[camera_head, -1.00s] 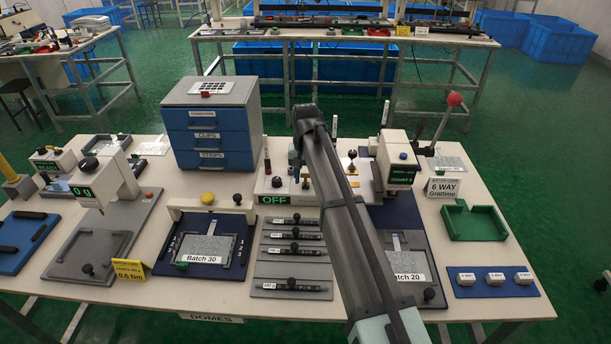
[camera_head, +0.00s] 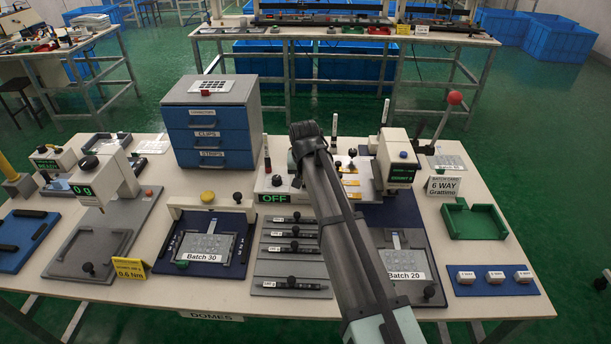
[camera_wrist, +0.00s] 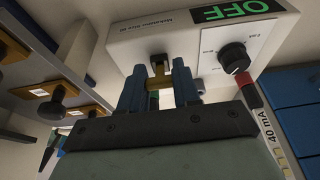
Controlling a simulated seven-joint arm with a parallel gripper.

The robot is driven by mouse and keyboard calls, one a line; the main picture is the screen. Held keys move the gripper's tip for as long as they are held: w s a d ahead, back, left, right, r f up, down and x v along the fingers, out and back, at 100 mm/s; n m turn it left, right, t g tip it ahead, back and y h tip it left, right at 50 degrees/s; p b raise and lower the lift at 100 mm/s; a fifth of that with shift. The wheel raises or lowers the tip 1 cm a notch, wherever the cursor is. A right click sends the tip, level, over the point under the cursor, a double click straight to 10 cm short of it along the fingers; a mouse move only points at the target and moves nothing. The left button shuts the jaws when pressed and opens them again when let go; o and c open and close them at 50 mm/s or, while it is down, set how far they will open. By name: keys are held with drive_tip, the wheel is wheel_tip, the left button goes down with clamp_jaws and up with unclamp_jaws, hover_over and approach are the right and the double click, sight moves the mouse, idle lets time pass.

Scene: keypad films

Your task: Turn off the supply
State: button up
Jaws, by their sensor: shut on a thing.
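The supply is a white box (camera_wrist: 190,40) with a green display reading OFF (camera_wrist: 235,10) and a black round knob (camera_wrist: 233,57) on its face. In the head view the supply (camera_head: 257,188) stands behind the rack of dark bars, its display also reading OFF. My gripper (camera_wrist: 159,80) is shut on a small brass-coloured piece (camera_wrist: 158,70) with a dark top, close against the supply's face and beside the knob. I cannot tell whether this piece is a switch of the supply. In the head view my arm hides the fingertips.
A blue drawer cabinet (camera_head: 210,125) stands behind and left of the supply. The rack of bars (camera_head: 290,262) lies in front. A white counter unit (camera_head: 400,165) stands to the right. In the wrist view, dark-knobbed parts (camera_wrist: 62,95) are at left and a labelled 40 mA stick (camera_wrist: 262,115) at right.

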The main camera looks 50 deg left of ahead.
idle(0.3)
drive_tip(key=o, duration=1.1)
drive_tip(key=shift+c, duration=0.2)
drive_tip(key=shift+d+r, duration=0.1)
drive_tip(key=v, duration=1.3)
drive_tip(key=shift+s+d+r, duration=0.2)
drive_tip(key=shift+s+r, duration=0.05)
drive_tip(key=shift+s, duration=0.05)
